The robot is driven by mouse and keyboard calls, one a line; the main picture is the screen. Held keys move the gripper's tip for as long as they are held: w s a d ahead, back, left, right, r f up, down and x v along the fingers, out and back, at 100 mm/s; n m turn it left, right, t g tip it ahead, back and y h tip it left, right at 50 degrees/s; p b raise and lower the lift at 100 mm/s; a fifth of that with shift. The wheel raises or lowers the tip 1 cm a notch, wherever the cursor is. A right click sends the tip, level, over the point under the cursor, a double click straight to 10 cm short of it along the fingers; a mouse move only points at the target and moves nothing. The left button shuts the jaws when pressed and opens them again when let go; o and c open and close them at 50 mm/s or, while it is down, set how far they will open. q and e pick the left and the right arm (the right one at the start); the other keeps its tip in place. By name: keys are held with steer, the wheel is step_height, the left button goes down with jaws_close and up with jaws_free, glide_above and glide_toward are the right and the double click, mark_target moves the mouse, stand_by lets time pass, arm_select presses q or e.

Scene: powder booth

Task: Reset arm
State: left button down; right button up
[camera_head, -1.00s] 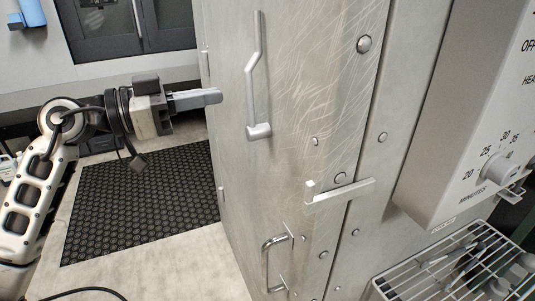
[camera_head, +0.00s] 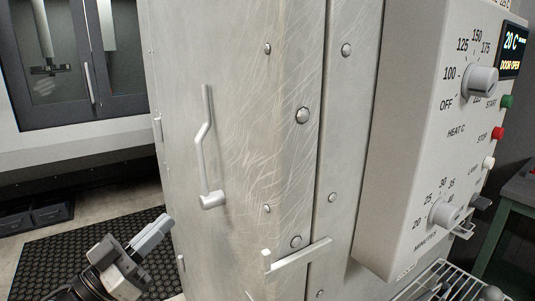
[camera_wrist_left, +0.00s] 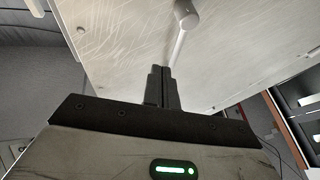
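My left gripper (camera_head: 152,237) is at the lower left of the head view, pointing up and right, with its fingers together. In the left wrist view its fingers (camera_wrist_left: 162,86) also look closed, with nothing visible between them. The scratched metal oven door (camera_head: 235,110) stands to the gripper's right, with a cranked handle (camera_head: 205,150) above and right of the fingertips. The handle also shows in the left wrist view (camera_wrist_left: 183,30), beyond the fingers and seemingly apart from them. My right gripper is in neither view.
A control box (camera_head: 440,130) with knobs and buttons is on the right; its display (camera_head: 511,53) reads "20 C" and "DOOR OPEN". A latch bar (camera_head: 300,254) juts out low on the front. A wire rack (camera_head: 445,284) is at lower right. A black mat (camera_head: 60,255) covers floor on the left.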

arm_select(q)
step_height(320, 180, down, 12)
steer(key=s+a+n+t+y, duration=0.1)
steer(key=s+n+t+y, duration=0.1)
steer(key=n+y, duration=0.45)
steer(key=s+d+f+m+g+y, duration=0.1)
steer(key=s+f+g, duration=0.3)
steer(key=s+f, duration=0.4)
steer(key=s+d+f+g+y, duration=0.3)
steer(key=s+f, duration=0.5)
steer(key=f, duration=0.7)
steer(key=shift+d+f+m+g+y, duration=0.2)
steer(key=shift+m+g+y, duration=0.15)
steer(key=shift+g+y, duration=0.55)
steer(key=shift+w+a+h, duration=0.1)
steer(key=shift+h, duration=0.15)
